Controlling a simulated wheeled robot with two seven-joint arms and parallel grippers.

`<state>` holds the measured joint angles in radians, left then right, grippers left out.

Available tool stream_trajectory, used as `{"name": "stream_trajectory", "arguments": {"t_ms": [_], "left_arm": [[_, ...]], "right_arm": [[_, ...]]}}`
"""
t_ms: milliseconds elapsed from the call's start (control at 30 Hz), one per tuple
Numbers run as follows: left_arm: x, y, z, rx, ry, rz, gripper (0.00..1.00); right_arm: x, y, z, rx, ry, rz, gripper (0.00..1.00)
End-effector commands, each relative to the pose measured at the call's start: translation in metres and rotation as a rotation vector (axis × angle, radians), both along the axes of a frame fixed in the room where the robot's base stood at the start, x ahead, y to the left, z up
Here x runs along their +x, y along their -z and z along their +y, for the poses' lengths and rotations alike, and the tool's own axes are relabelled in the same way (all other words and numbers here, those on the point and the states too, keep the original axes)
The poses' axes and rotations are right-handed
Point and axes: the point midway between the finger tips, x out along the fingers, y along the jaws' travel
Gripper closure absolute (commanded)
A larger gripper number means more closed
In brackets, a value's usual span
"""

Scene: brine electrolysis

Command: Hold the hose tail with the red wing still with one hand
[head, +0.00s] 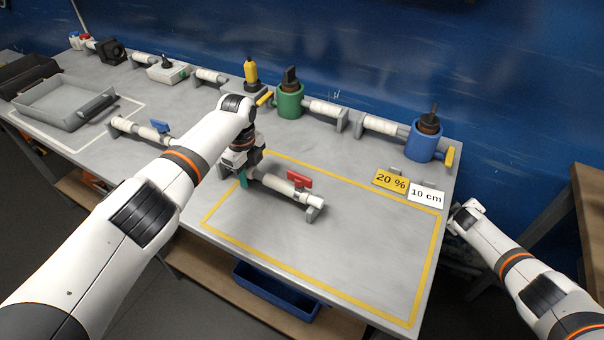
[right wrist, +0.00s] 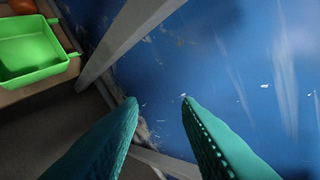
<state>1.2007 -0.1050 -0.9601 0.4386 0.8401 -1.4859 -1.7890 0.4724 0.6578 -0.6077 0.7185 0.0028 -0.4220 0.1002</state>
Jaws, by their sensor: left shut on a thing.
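The hose tail with the red wing (head: 283,189) lies inside the yellow-outlined area in the head view. It is a white tube with grey end pieces and a red wing (head: 299,179) near its right end. My left gripper (head: 244,176) is at its left end, shut on it; one teal finger shows, and the arm hides part of the grip. My right gripper (right wrist: 160,100) is open and empty in the right wrist view, with its two teal fingers apart. In the head view the right arm is beyond the table's right edge.
A hose tail with a blue wing (head: 160,126) lies at the left. A green pot (head: 290,104) and a blue pot (head: 423,145) stand at the back.

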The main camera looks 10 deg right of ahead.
Motion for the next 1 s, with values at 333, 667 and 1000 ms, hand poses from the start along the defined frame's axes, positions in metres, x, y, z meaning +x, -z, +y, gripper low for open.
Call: {"name": "stream_trajectory", "arguments": {"t_ms": [333, 667, 1000], "left_arm": [[0.000, 0.000, 0.000, 0.000, 0.000, 0.000, 1.00], [0.000, 0.000, 0.000, 0.000, 0.000, 0.000, 1.00], [0.000, 0.000, 0.000, 0.000, 0.000, 0.000, 1.00]], "right_arm": [[0.064, -0.150, -0.073, -0.136, 0.070, -0.144, 0.69], [0.131, -0.285, -0.013, 0.034, 0.214, -0.224, 0.69], [0.151, -0.356, 0.133, 0.280, 0.195, -0.069, 0.69]]}}
